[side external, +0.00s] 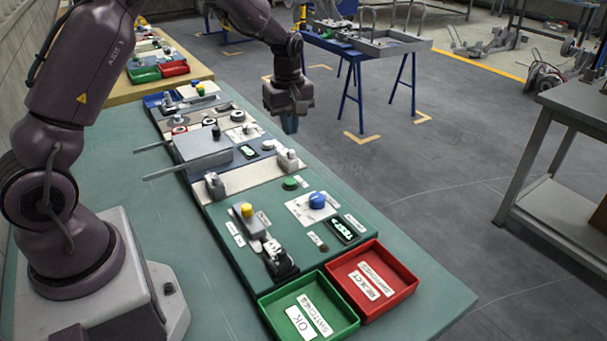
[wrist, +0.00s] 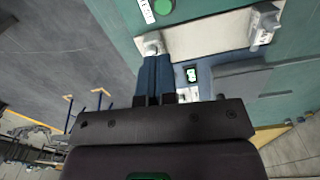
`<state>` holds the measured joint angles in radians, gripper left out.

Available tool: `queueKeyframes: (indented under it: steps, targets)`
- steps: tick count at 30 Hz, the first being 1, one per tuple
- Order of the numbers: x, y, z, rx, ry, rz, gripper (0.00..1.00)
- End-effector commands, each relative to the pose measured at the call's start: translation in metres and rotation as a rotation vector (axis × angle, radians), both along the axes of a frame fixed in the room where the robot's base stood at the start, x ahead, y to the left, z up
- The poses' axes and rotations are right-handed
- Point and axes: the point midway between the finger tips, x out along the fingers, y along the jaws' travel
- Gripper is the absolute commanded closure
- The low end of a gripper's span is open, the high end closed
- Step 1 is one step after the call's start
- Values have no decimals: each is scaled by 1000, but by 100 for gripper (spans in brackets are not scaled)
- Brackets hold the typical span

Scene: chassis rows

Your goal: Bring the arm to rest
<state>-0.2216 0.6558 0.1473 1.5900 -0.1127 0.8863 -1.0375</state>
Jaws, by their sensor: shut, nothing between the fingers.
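My gripper (side external: 290,128) hangs at the far side of the workbench in the side external view, pointing down. It appears above the floor just beyond the bench's right edge, clear of the panels. In the wrist view the two blue fingers of my gripper (wrist: 153,58) are together with nothing held. Their tips overlap the picture of the panel edge near a white clamp block (wrist: 152,42); I see no contact. The arm is bent, reaching from its base at the left across the bench.
A green bench (side external: 115,190) carries panels with switches, knobs and a grey box (side external: 202,147). A green bin (side external: 340,330) and a red bin (side external: 404,282) stand at the near end. A blue-legged trestle table (side external: 390,45) stands behind. Open floor lies to the right.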

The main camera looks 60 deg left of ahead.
Motion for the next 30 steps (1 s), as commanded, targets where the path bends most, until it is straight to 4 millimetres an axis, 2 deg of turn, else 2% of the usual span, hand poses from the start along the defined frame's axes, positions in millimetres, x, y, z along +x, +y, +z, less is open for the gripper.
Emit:
queueKeyframes:
  steps: [2,4,14,21,27,30]
  targets:
    - [-14,-4,-9,-11,41,-104,100]
    - [-27,-11,-4,-21,53,-222,100]
    - [-90,-63,69,-4,-18,-754,100]
    - [-155,-105,121,88,-123,-1134,100]
    - [-206,-130,145,208,-220,-1345,100]
    - [-224,-138,153,265,-273,-1385,100]
